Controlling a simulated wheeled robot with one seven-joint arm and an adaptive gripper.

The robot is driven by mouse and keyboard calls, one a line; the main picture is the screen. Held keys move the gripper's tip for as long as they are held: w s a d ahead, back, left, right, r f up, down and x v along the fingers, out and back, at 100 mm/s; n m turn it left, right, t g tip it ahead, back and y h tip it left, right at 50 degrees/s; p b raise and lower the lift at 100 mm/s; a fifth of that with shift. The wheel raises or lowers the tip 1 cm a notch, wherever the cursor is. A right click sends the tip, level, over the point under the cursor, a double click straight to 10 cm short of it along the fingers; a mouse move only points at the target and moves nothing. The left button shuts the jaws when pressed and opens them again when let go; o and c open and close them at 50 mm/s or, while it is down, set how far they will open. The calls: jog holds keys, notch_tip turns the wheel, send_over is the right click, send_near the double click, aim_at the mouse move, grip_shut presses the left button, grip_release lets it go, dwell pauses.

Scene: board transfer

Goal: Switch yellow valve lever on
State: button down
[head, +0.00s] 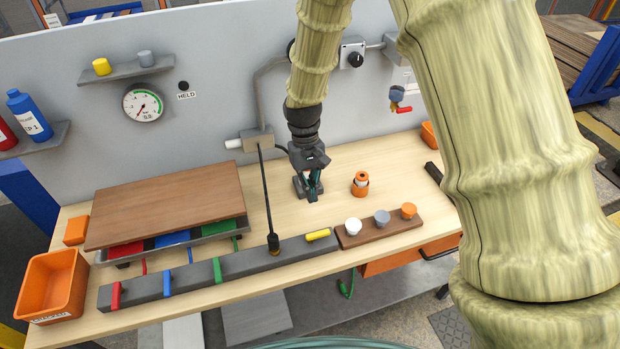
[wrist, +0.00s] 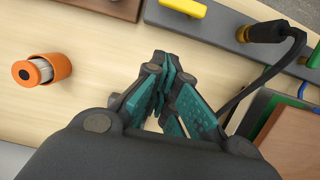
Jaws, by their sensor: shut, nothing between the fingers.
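The yellow valve lever (head: 318,235) sits at the right end of a long grey bar (head: 200,277) near the table's front. It lies along the bar, while the red (head: 116,294), blue (head: 167,284) and green (head: 217,270) levers lie across it. In the wrist view the yellow lever (wrist: 184,7) shows at the top edge, partly cut off. My gripper (head: 313,196) is above the table behind the yellow lever, apart from it. In the wrist view its teal-padded fingers (wrist: 165,68) are closed together with nothing between them.
A black cable runs down to a black plug (head: 273,242) on the bar, left of the yellow lever. A wooden strip with knobs (head: 380,231) adjoins the bar on the right. A brown board (head: 170,203) lies at left.

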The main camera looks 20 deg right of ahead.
aim_at(318, 235)
jog(key=p+x, duration=0.1)
jog(key=x, duration=0.4)
jog(key=shift+p, duration=0.4)
jog(key=s+p, duration=0.1)
jog(key=s, duration=0.2)
jog(key=shift+p, duration=0.35)
jog(key=shift+s, duration=0.45)
jog(key=shift+f, duration=0.1)
